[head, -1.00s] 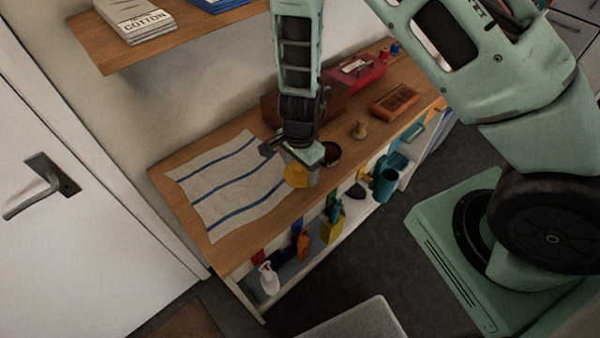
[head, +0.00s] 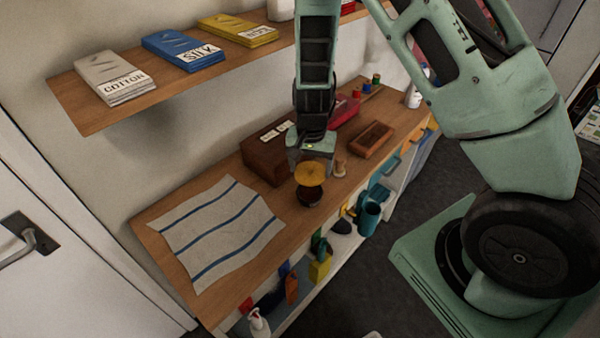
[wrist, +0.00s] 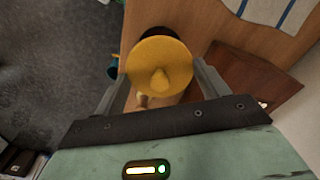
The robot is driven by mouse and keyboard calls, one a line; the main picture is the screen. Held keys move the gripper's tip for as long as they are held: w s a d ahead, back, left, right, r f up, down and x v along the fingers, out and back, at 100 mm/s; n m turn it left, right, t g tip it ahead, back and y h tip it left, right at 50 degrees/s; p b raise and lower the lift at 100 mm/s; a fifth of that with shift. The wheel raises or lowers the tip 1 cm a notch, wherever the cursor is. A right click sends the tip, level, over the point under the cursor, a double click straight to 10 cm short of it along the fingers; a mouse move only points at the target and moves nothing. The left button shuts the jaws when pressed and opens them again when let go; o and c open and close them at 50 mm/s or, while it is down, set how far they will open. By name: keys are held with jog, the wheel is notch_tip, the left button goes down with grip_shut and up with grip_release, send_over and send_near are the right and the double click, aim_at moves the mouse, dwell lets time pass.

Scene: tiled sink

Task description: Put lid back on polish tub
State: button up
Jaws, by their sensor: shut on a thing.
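The yellow round lid (head: 310,172) has a small knob on top. My gripper (head: 311,163) is shut on it, and the wrist view shows the lid (wrist: 158,62) between the two fingers (wrist: 160,78). The dark polish tub (head: 309,196) stands on the wooden bench, just below the lid in the head view. In the wrist view a dark edge of the tub (wrist: 160,31) shows past the lid's far edge, so the lid looks offset from it. The lid hides much of the tub's top. I cannot tell how large the gap between them is.
A striped cloth (head: 215,232) lies on the bench to the left. A brown wooden box (head: 265,160) stands behind the tub. A small wooden peg-like item (head: 340,168) and a brown brush or block (head: 372,140) are to the right. A shelf (head: 110,115) hangs above.

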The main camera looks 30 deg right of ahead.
jog(key=shift+f+b, duration=2.7)
jog(key=shift+f, duration=0.5)
jog(key=shift+f, duration=0.15)
dwell(0.3)
jog(key=o, duration=1.1)
jog(key=shift+c, duration=0.2)
jog(key=shift+p, duration=0.3)
jog(key=shift+r+p, duration=2.95)
jog(key=shift+r, duration=0.6)
